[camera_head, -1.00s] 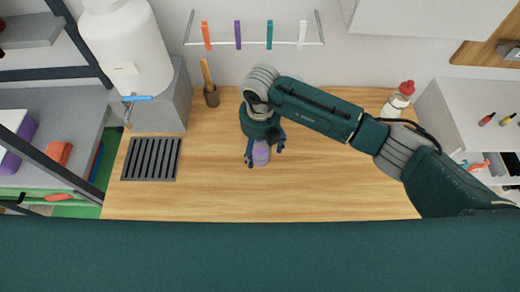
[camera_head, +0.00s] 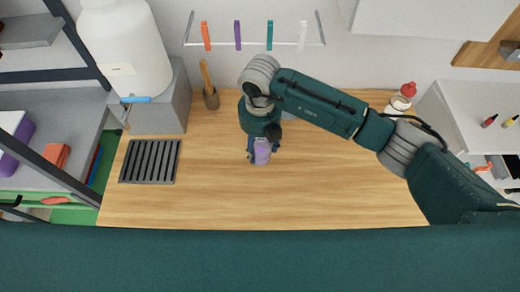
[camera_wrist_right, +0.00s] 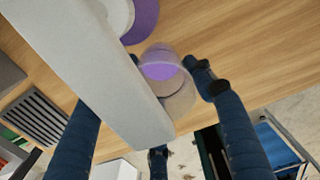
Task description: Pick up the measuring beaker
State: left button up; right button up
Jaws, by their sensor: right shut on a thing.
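The measuring beaker (camera_head: 262,152) is a small, translucent vessel with a purple tint. It stands or hangs at the middle of the wooden worktop; I cannot tell whether its base touches the wood. My right gripper (camera_head: 263,155) comes down over it from behind and is shut on it. In the right wrist view the beaker (camera_wrist_right: 165,72) shows its purple inside between the dark blue fingers of the gripper (camera_wrist_right: 170,85). A grey-white bar of my own wrist hides part of it there. My left gripper is not in view.
On the wooden worktop (camera_head: 330,190) stand a black slotted grate (camera_head: 150,161) at left, a brown cup with a wooden stick (camera_head: 211,98) at the back, and a red-capped bottle (camera_head: 401,98) at back right. A large white tank (camera_head: 125,50) stands back left. The front of the worktop is clear.

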jog(key=shift+w+r+b, duration=0.1)
jog(key=shift+r+b, duration=0.2)
jog(key=shift+r, duration=0.1)
jog(key=shift+s+r, duration=0.1)
jog(key=shift+s, duration=0.3)
jog(key=s+b, duration=0.6)
jog(key=s, duration=1)
jog(key=w+d+r+m, duration=0.2)
jog(key=d+m, duration=0.4)
jog(key=m, duration=0.6)
jog(key=w+d+r+m+b, duration=0.1)
jog(key=d+m, duration=0.5)
jog(key=m, duration=0.6)
jog(key=w+d+r+m, duration=0.3)
jog(key=d+r+m, duration=0.2)
jog(key=m, duration=0.7)
jog(key=shift+w+d+r+b, duration=0.3)
jog(key=shift+d+r+b, duration=0.05)
jog(key=shift+d, duration=0.7)
